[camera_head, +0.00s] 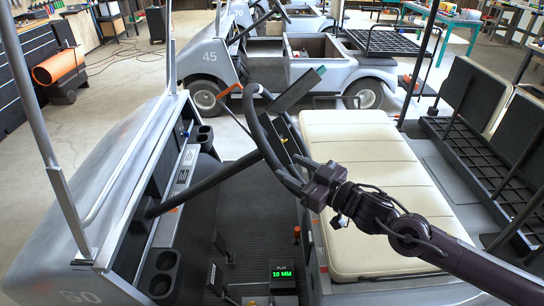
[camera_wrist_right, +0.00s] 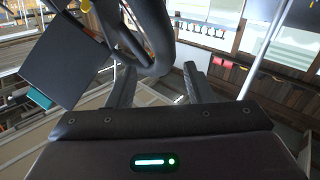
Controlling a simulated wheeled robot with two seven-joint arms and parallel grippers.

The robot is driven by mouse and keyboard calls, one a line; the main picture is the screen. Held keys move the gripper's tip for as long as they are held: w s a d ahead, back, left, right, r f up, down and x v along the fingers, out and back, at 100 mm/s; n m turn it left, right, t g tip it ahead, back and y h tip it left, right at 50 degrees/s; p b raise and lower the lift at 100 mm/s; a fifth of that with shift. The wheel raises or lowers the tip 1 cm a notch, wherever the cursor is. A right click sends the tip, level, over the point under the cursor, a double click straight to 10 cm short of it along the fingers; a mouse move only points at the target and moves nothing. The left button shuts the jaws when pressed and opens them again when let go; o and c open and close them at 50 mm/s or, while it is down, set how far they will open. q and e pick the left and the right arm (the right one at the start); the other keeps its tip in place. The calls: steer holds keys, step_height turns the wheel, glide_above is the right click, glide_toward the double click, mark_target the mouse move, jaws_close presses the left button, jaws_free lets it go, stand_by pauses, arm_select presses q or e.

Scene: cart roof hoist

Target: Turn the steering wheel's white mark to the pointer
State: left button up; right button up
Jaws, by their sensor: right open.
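The steering wheel (camera_head: 256,122) is a dark rim seen nearly edge-on, on a slanted column (camera_head: 205,182); its rim also shows in the right wrist view (camera_wrist_right: 152,35). My right gripper (camera_head: 308,178) is at the rim's lower right side in the head view. In the right wrist view its fingers (camera_wrist_right: 158,85) are apart, with the rim just ahead of or between their tips; I cannot tell if they touch it. An orange-tipped rod (camera_head: 229,91), perhaps the pointer, sticks out beside the wheel's top. My left gripper is not in view.
A dark flat panel (camera_head: 298,90) with a green end stands close to the wheel. The cream seat (camera_head: 370,190) lies right of it, under my right arm. A small display (camera_head: 282,272) on the floor reads "PLAY 10 MM". Another cart (camera_head: 220,62) stands behind.

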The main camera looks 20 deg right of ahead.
mark_target(277, 159)
steer(key=p+x, duration=0.1)
steer(key=x, duration=0.4)
steer(key=shift+w+a+r, duration=0.1)
steer(key=shift+w+r, duration=0.05)
steer(key=shift+p+x, duration=0.3)
steer(key=shift+x, duration=0.5)
jaws_close()
